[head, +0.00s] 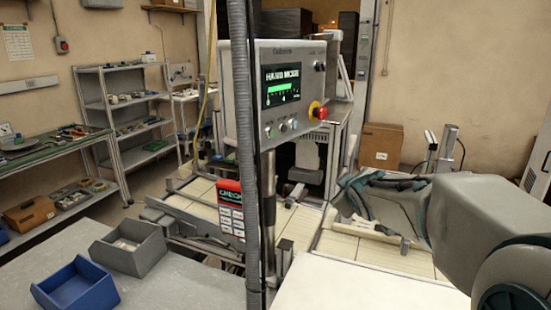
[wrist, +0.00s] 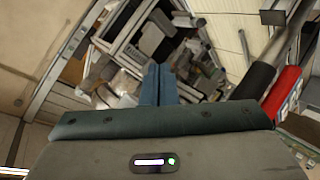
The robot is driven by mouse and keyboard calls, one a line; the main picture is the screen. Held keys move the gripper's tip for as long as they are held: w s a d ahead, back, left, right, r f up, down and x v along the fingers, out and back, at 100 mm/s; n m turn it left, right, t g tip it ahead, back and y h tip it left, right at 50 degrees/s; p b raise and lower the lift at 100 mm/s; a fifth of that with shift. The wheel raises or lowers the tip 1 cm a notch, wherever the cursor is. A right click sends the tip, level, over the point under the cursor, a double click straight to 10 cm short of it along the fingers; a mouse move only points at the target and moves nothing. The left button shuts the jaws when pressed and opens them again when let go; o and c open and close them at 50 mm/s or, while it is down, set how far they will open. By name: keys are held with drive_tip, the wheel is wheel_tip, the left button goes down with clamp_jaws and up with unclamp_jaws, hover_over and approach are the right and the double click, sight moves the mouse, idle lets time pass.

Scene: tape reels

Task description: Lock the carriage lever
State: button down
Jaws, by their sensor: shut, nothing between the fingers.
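My gripper (head: 350,188) hangs over the pale roller bed right of the control panel post in the head view. In the wrist view its two blue-teal fingers (wrist: 159,84) are together with nothing between them, pointing at the machine's metal parts. I cannot identify the carriage lever for certain. In the wrist view a dark cylinder (wrist: 250,80) on a grey rod stands right of the fingers, apart from them; it may be a handle or the post. In the head view a short grey peg (head: 404,244) shows below my arm at the end of a pale bar.
A control panel (head: 290,85) with a green screen and red button stands on a post in the middle. A red sign (head: 229,208) hangs beside it. Blue (head: 75,287) and grey (head: 128,246) bins sit on the left bench. A cardboard box (head: 381,146) stands behind.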

drive_tip(key=w+a+f+n+y+b, duration=0.2)
drive_tip(key=w+a+n+y, duration=0.3)
drive_tip(key=w+n+y, duration=0.4)
drive_tip(key=w+a+f+n+y+b, duration=0.2)
drive_tip(key=w+a+f+n+y, duration=0.15)
drive_tip(key=w+n+y, duration=0.55)
drive_tip(key=w+a+r+n+p, duration=0.1)
drive_tip(key=w+a+r+p, duration=0.1)
drive_tip(key=a, duration=0.4)
drive_tip(key=w+a+r+n+g+y+p, duration=0.1)
drive_tip(key=w+a+r+p, duration=0.1)
drive_tip(key=a+r+p, duration=0.1)
drive_tip(key=shift+w+a+r+p, duration=0.4)
drive_tip(key=shift+a+p, duration=0.1)
drive_tip(key=shift+a, duration=0.9)
